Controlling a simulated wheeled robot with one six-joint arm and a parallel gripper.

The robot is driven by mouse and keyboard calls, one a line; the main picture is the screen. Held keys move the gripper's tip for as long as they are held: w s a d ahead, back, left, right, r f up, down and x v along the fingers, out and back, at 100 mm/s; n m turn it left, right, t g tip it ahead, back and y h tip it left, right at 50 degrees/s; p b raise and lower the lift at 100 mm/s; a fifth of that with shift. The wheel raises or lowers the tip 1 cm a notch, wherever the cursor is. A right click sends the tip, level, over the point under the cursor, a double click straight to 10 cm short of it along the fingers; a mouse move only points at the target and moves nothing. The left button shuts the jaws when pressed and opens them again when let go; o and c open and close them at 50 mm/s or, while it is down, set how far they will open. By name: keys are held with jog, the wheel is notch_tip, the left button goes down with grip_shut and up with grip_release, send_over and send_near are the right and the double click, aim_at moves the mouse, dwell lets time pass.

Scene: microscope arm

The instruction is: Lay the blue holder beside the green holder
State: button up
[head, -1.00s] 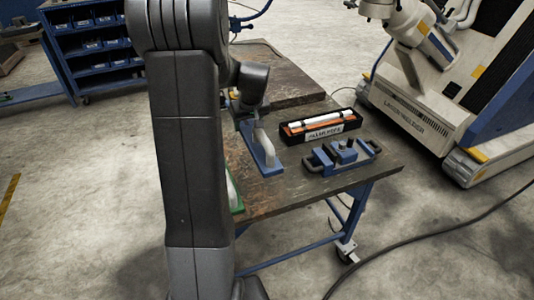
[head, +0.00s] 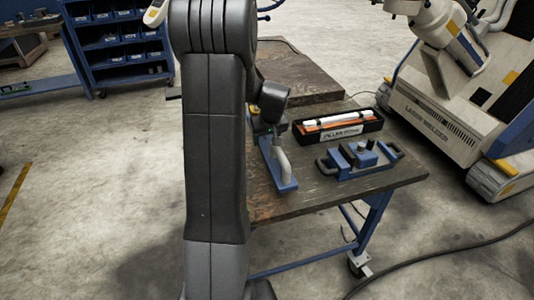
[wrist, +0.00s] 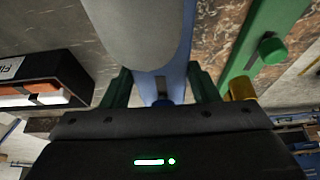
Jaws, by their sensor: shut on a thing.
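The blue holder (head: 287,183), a long blue plate with a grey curved handle, is at the table's left part in the head view, just right of my arm. My gripper (head: 270,130) is shut on it. In the wrist view the blue plate (wrist: 174,75) and the big grey handle (wrist: 135,30) show between my gripper's fingers (wrist: 160,92). I cannot tell whether the plate touches the table. The green holder (wrist: 262,45) lies to the right of the blue one in the wrist view, apart from it. In the head view my arm hides the green holder.
A black box (head: 338,131) with white and orange contents stands right of the blue holder. A blue fixture with grey handles (head: 361,157) is at the table's right front. Bare tabletop (head: 310,198) shows along the front edge. A white machine stands beyond, at right.

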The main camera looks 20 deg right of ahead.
jog(key=shift+f, duration=2.7)
jog(key=shift+f, duration=0.2)
jog(key=o, duration=1.6)
jog(key=shift+c, duration=0.2)
jog(key=shift+s+r, duration=0.15)
jog(key=shift+r, duration=0.4)
jog(key=v, duration=1.1)
jog(key=shift+s, duration=0.15)
